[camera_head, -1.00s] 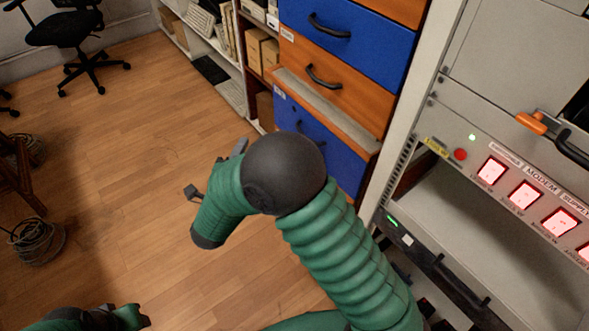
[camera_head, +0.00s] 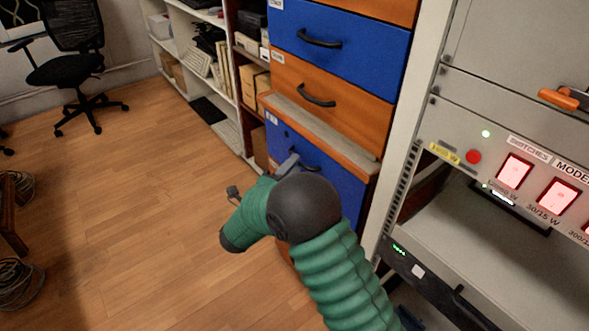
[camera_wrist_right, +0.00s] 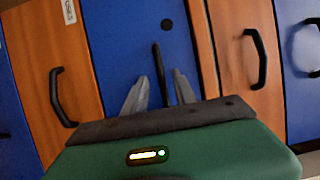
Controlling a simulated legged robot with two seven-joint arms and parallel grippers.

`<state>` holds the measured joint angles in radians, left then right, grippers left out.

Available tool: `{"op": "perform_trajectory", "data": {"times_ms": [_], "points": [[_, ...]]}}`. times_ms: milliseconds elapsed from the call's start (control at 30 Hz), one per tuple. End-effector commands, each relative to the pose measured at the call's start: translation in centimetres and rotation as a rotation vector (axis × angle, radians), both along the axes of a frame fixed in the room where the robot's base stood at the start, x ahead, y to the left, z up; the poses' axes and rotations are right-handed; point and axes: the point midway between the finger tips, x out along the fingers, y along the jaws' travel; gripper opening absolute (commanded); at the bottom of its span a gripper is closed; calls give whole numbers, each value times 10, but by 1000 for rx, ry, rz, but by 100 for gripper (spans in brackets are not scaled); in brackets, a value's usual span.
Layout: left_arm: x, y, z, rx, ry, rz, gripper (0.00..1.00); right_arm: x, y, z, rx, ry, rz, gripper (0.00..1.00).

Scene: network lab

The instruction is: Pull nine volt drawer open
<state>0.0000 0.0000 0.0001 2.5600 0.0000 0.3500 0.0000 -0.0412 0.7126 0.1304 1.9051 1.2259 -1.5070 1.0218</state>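A blue drawer (camera_head: 340,187) is low in the cabinet in the head view, below an orange-edged grey ledge. In the right wrist view the same blue front (camera_wrist_right: 125,45) fills the middle, with a black handle (camera_wrist_right: 157,58). I cannot read a nine volt label on it. My right gripper (camera_wrist_right: 160,74) is open; the handle lies between its two grey fingers with a gap on each side. In the head view my right gripper (camera_head: 262,178) is at the blue drawer, partly hidden by my dark wrist joint. My left gripper is not in view.
Above are an orange drawer (camera_head: 330,95) and another blue drawer (camera_head: 340,45) with black handles. A grey rack (camera_head: 480,120) with lit red switches stands close on the right. Shelves (camera_head: 200,60) stand behind left. The wooden floor (camera_head: 130,180) at left is mostly clear.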

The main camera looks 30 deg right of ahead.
Motion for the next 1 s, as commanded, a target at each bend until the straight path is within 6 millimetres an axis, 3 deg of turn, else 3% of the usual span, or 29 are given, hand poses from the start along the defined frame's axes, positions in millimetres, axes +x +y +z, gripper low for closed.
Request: {"op": "perform_trajectory", "data": {"times_ms": [133,367,633,1000], "points": [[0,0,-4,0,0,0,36,6,-11,0,1,-2,0,33],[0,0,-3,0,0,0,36,7,-13,1,0,0,2,33],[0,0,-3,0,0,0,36,7,-12,1,1,1,2,1],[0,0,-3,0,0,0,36,7,-13,0,1,3,1,0]]}}
